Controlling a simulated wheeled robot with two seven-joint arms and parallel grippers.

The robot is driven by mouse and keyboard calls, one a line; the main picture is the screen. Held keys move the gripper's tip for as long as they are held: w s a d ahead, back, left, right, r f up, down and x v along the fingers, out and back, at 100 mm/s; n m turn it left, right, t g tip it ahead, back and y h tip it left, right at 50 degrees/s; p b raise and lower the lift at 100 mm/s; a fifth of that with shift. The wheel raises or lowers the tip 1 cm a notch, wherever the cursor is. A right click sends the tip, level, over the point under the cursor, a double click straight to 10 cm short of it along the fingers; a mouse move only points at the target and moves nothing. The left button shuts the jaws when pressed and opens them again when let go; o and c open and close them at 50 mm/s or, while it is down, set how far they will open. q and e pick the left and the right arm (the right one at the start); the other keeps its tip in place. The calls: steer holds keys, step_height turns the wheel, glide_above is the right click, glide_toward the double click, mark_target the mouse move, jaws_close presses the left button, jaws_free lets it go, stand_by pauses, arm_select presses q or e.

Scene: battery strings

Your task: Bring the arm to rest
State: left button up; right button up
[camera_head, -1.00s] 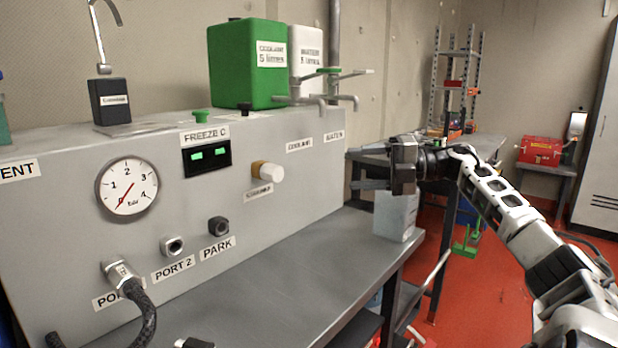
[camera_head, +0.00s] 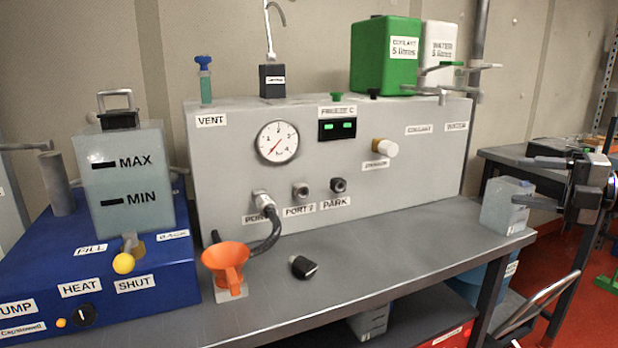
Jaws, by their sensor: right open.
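My right gripper (camera_head: 526,182) is at the right side of the head view, its two fingers pointing left and held apart with nothing between them. It stands in front of, or over, a pale translucent container (camera_head: 503,207) at the right end of the grey bench (camera_head: 400,250); I cannot tell whether they touch. Most of my right arm is cut off by the right edge. My left gripper is not in view.
A grey panel (camera_head: 235,160) with a gauge (camera_head: 277,142) stands along the bench. A blue unit (camera_head: 150,275) with a tank (camera_head: 125,180) is at left. An orange funnel (camera_head: 226,262) and a black cap (camera_head: 303,267) are on the bench. A green canister (camera_head: 385,70) sits on the panel.

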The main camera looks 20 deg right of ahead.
steer(key=w+a+f+m+t+h, duration=0.1)
steer(key=a+f+m+t+h, duration=0.15)
steer(key=a+f+m, duration=0.8)
steer(key=w+a+f+m+t+h, duration=0.1)
steer(key=a+f+m+t+h, duration=0.2)
steer(key=a+f, duration=0.85)
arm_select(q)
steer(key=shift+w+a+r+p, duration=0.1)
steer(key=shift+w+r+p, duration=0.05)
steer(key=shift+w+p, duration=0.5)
arm_select(e)
steer(key=s+a+f+m+g+h, duration=0.1)
steer(key=s+a+f+m+g, duration=0.3)
steer(key=a, duration=0.5)
steer(key=s+a+f+m+g, duration=0.4)
steer(key=s+a+f+m, duration=0.3)
steer(key=s+a+f, duration=0.3)
steer(key=shift+s+a+f+m+h, duration=0.15)
steer(key=shift+s+f+m+h, duration=0.2)
steer(key=shift+s+f, duration=0.15)
steer(key=shift+g, duration=0.25)
steer(key=shift+c, duration=0.4)
